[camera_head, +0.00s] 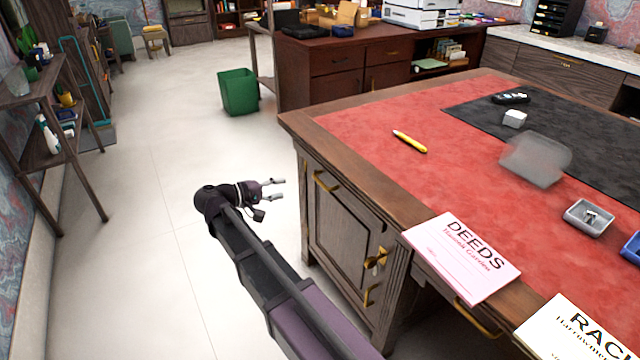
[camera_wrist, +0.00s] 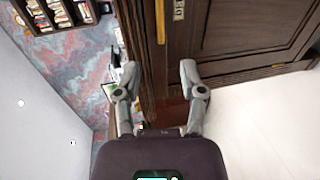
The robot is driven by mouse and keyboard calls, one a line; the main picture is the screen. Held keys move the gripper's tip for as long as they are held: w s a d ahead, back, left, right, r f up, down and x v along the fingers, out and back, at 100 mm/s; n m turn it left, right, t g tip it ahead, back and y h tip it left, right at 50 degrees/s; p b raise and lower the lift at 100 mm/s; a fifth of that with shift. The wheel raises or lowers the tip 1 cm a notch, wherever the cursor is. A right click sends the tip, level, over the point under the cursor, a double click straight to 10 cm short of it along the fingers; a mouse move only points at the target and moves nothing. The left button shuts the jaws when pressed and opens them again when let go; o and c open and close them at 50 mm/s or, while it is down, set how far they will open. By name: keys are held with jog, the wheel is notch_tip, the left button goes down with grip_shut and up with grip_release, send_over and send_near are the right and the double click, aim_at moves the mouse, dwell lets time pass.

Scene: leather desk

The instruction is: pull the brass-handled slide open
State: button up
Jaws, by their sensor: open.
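The desk (camera_head: 300,135) has a dark wood body and a red leather top. Several brass handles show on its side: an upper handle (camera_head: 325,181) just under the top edge, a lower handle (camera_head: 368,294), and a front handle (camera_head: 474,316). I cannot tell for sure which belongs to the slide; no part stands pulled out. My gripper (camera_head: 279,189) is open and empty, left of the desk and apart from the upper handle. In the wrist view its two fingers (camera_wrist: 159,78) are spread, with a vertical brass bar (camera_wrist: 160,20) on dark wood beyond them.
A brass lock piece (camera_head: 376,259) juts from the cabinet door. Pink deeds papers (camera_head: 462,256) and a yellow pen (camera_head: 409,141) lie on the desk. A green bin (camera_head: 238,92) stands behind on the floor. A shelf (camera_head: 55,135) is at far left. Floor between is clear.

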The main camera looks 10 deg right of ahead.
aim_at(318, 182)
jog(key=shift+d, duration=0.15)
jog(key=b+x, duration=0.3)
jog(key=x, duration=1)
jog(key=shift+w+d+f, duration=0.1)
jog(key=shift+w+d, duration=0.1)
jog(key=shift+d, duration=0.05)
jog(key=shift+c, duration=0.2)
grip_shut()
